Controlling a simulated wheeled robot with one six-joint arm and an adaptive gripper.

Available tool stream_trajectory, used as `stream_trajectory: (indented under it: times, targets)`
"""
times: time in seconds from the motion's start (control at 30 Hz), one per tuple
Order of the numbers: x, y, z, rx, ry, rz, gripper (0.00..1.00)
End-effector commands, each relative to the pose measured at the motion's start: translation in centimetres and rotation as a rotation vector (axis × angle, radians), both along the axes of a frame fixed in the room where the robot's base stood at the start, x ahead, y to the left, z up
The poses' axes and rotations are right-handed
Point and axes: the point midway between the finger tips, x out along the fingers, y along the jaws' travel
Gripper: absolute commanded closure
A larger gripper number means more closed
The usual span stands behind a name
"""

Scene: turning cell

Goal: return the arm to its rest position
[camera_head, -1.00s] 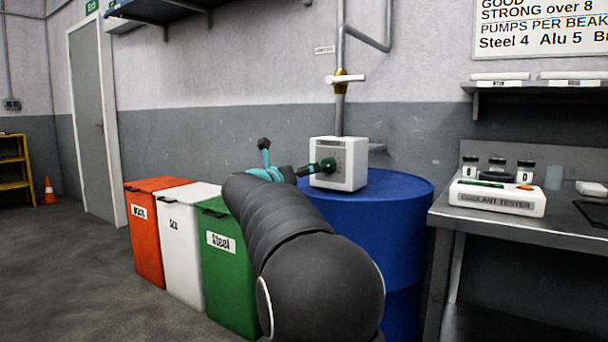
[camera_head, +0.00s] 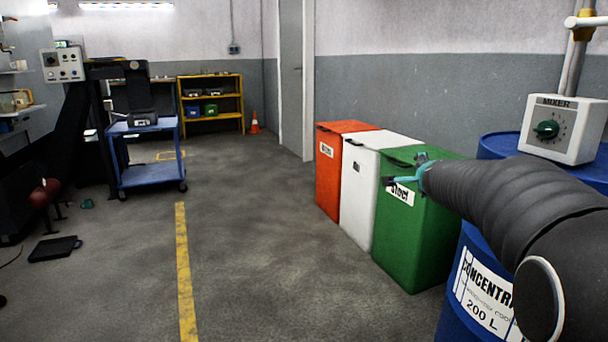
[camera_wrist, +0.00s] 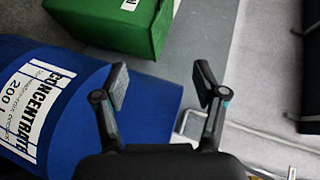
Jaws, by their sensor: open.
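My arm reaches in from the right edge of the head view, with my gripper (camera_head: 404,174) in front of the green bin. In the wrist view my gripper (camera_wrist: 162,84) is open, its two fingers apart with nothing between them. The gripper is apart from the knob. My arm hides part of the drum.
An orange-red bin (camera_head: 327,180), a white bin (camera_head: 358,200) and a green Steel bin (camera_head: 408,250) stand along the wall. A blue cart (camera_head: 148,176), yellow shelf (camera_head: 211,100) and cone (camera_head: 254,123) are farther back. The floor around the yellow line (camera_head: 184,270) is clear.

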Motion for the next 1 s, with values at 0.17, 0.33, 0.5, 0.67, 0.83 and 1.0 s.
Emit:
stream_trajectory:
  times: [0.17,0.33,0.5,0.67,0.83,1.0]
  targets:
    - [-7.7,7.1,-5.3,-0.285,0.288,0.369,0.29]
    - [-17.0,11.1,-10.0,-0.514,0.518,0.674,0.29]
    - [-27.3,12.9,-13.7,-0.712,0.723,0.931,0.29]
    - [-35.8,12.8,-15.9,-0.853,0.862,1.076,0.29]
    - [-40.6,12.7,-16.4,-0.958,0.883,1.097,0.29]
    - [-42.0,13.3,-15.0,-1.008,0.816,1.078,0.29]
